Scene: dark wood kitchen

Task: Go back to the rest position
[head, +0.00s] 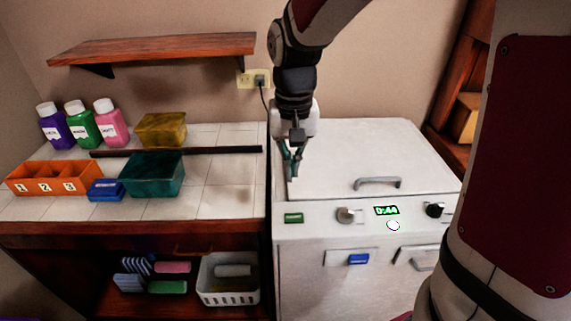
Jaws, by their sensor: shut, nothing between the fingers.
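My gripper (293,172) hangs pointing down from my arm, over the left side of the white appliance's top. Its fingers are shut with nothing held. The white appliance (345,150) has a closed lid with a grey handle (377,183). I cannot tell whether the fingertips touch the lid or hover just above it.
The front panel has knobs (346,215), a lit display (387,210) and a white button (393,225). Left, a tiled counter (225,201) holds bottles (82,130), an orange box (55,178) and a teal bin (152,176). A wooden shelf (150,47) hangs above.

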